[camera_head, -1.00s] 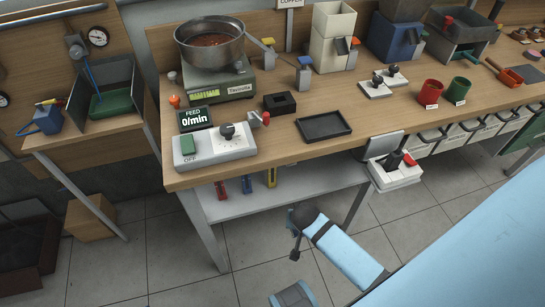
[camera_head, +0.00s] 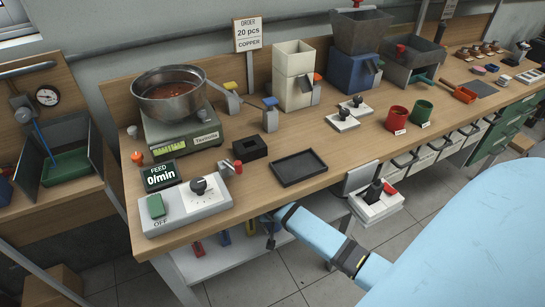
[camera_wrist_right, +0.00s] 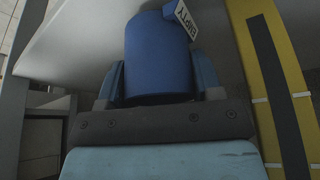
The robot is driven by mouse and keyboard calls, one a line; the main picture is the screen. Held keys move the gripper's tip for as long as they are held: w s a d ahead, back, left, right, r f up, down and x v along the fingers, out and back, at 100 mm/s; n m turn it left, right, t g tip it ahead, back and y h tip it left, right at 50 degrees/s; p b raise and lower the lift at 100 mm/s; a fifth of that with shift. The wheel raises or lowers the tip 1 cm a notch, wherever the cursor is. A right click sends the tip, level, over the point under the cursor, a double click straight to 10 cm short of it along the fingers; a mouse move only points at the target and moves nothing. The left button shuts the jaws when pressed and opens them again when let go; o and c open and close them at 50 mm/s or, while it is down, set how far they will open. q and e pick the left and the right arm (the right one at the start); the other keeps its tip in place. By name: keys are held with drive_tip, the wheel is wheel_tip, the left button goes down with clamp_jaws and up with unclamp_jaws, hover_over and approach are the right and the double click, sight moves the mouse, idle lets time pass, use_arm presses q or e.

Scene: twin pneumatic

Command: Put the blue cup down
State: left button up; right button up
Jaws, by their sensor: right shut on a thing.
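The blue cup (camera_wrist_right: 160,42) fills the middle of the right wrist view, with a white tag reading EMPTY (camera_wrist_right: 187,20) at its upper right. My right gripper (camera_wrist_right: 163,80) is shut on it, one finger on each side. A pale surface lies behind the cup; I cannot tell whether the cup touches it. My left gripper is not in view.
A yellow object with a dark stripe (camera_wrist_right: 275,85) stands close on the cup's right. In the head view the lower shelf (camera_head: 235,262) holds a few small items. The wooden table (camera_head: 225,150) above carries a black tray (camera_head: 299,168), a red cup (camera_head: 397,118) and a green cup (camera_head: 422,111).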

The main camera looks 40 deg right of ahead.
drive_tip(key=shift+w+d, duration=0.4)
drive_tip(key=shift+w, duration=0.15)
drive_tip(key=shift+w+d+b, duration=0.2)
drive_tip(key=shift+w+d, duration=0.25)
drive_tip(key=shift+w, duration=0.15)
drive_tip(key=shift+w+d+b, duration=0.2)
drive_tip(key=shift+w+d, duration=0.2)
drive_tip(key=shift+w, duration=0.2)
drive_tip(key=shift+f, duration=0.8)
drive_tip(key=shift+r, duration=0.1)
drive_tip(key=o, duration=1.1)
drive_tip(key=shift+c, duration=0.2)
drive_tip(key=shift+s, duration=0.1)
